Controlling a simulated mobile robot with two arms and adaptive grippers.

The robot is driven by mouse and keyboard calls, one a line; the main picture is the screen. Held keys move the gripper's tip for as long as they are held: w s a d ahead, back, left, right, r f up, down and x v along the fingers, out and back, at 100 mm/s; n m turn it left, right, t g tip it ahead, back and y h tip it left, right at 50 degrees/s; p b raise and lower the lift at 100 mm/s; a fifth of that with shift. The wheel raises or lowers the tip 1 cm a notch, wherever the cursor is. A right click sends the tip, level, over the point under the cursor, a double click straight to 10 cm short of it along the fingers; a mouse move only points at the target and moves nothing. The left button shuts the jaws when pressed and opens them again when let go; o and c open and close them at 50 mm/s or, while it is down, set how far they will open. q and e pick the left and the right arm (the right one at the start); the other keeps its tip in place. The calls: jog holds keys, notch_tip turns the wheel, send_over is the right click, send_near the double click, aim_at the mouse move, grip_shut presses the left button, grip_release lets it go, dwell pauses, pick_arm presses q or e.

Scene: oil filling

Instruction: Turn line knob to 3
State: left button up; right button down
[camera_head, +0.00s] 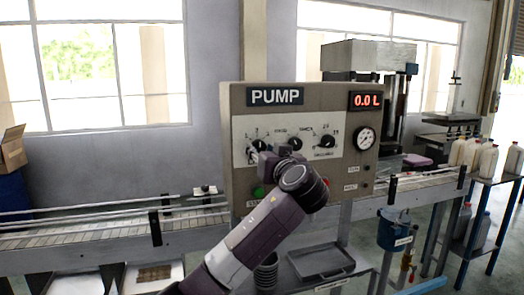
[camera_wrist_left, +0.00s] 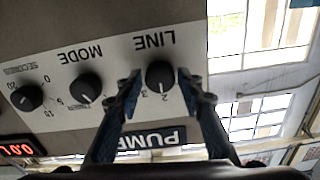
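The pump panel (camera_head: 235,100) stands upright with a "PUMP" label and a red "0.0 L" display. The black line knob (camera_wrist_left: 160,75) is under the upside-down word "LINE" in the left wrist view, with marks 2 and 3 beside it. I cannot tell for sure which mark its pointer meets. My left gripper (camera_wrist_left: 159,80) has its fingers apart, one on each side of the line knob; contact is unclear. In the head view, my left gripper (camera_head: 262,156) is at the panel's left knob and partly hides it. My right gripper is not in view.
The mode knob (camera_wrist_left: 86,88) and a seconds knob (camera_wrist_left: 27,97) sit beside the line knob. A round gauge (camera_head: 364,138) is at the panel's right.

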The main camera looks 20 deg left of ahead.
pick_arm(q)
jog(key=c, duration=0.7)
jog(key=shift+m, duration=0.4)
jog(key=m, duration=0.3)
jog(key=shift+m, duration=0.3)
jog(key=shift+m+p, duration=0.6)
jog(key=shift+m, duration=1.7)
jog(key=o, duration=1.1)
jog(key=shift+o, duration=0.2)
